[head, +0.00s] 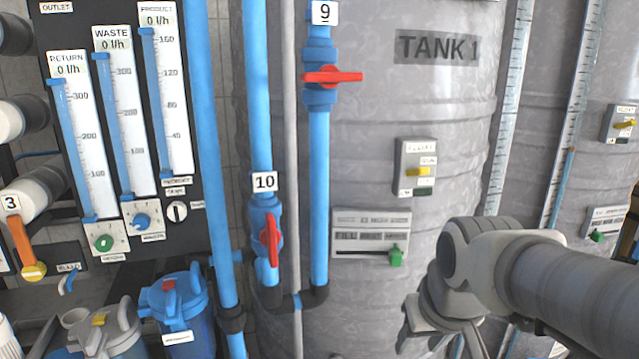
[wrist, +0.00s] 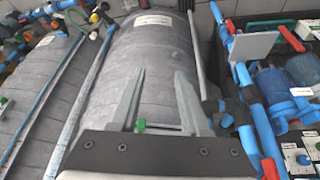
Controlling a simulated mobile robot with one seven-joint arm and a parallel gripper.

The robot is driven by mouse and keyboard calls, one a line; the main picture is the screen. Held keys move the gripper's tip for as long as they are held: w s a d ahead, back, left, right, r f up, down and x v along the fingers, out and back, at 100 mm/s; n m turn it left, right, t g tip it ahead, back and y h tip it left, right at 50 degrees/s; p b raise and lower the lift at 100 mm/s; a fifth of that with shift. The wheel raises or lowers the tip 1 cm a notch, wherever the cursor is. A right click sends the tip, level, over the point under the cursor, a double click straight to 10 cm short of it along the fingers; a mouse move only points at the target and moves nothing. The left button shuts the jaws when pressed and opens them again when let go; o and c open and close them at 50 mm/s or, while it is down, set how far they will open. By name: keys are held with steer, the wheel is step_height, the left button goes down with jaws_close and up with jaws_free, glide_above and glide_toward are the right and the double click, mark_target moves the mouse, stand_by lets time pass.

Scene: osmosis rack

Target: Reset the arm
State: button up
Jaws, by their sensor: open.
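My arm reaches in from the right edge of the head view and bends at a pale wrist joint. My gripper (head: 432,330) hangs low in front of the large grey tank (head: 440,130) labelled TANK 1, and its lower part is cut by the picture edge. In the wrist view, my gripper (wrist: 160,76) has its two grey fingers spread with nothing held. Between and beyond them lies the tank's wall (wrist: 150,50). A small green knob (wrist: 141,125) shows between the fingers, near the gripper's base.
Blue pipes with red-handled valves 9 (head: 333,76) and 10 (head: 271,240) stand left of the gripper. A slider box (head: 370,228) and a float switch box (head: 416,166) are on the tank. A flow-meter panel (head: 60,130) and blue filter housing (head: 180,310) are further left.

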steer(key=s+r, duration=0.2)
steer(key=s, duration=0.6)
step_height(320, 180, up, 21)
steer(key=p, duration=2.1)
steer(key=shift+m+t, duration=0.3)
steer(key=shift+t, duration=0.1)
